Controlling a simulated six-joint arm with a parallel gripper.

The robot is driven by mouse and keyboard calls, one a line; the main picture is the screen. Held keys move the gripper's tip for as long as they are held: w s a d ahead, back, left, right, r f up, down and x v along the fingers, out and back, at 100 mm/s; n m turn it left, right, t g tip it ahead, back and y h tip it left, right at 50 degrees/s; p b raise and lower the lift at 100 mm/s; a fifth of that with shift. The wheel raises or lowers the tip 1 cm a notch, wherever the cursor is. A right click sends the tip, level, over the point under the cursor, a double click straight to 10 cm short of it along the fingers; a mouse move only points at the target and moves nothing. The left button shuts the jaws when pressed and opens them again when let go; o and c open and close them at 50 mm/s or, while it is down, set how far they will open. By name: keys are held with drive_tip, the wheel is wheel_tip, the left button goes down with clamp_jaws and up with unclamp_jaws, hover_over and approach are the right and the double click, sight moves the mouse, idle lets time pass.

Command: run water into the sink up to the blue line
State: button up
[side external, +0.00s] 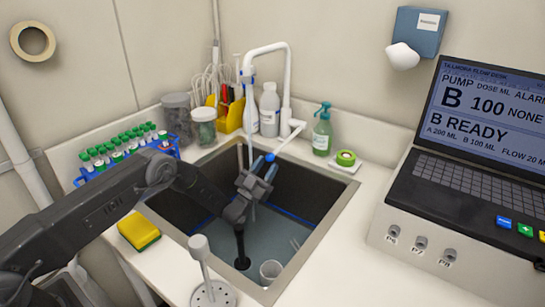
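The sink (333,211) is a dark basin set in the white counter. A blue line (291,215) runs along its inner wall. The bottom looks grey-blue, with its surface close below the line; I cannot tell the exact water level.
A beaker (270,271) stands in the sink. A white perforated piece with a handle (212,295) and a yellow sponge (139,232) lie at the front. A tube rack (120,155) is left, a soap bottle (323,132) behind, a pump console (440,205) right.

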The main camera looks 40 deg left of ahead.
drive_tip(key=shift+v, duration=1.3)
idle(6.7)
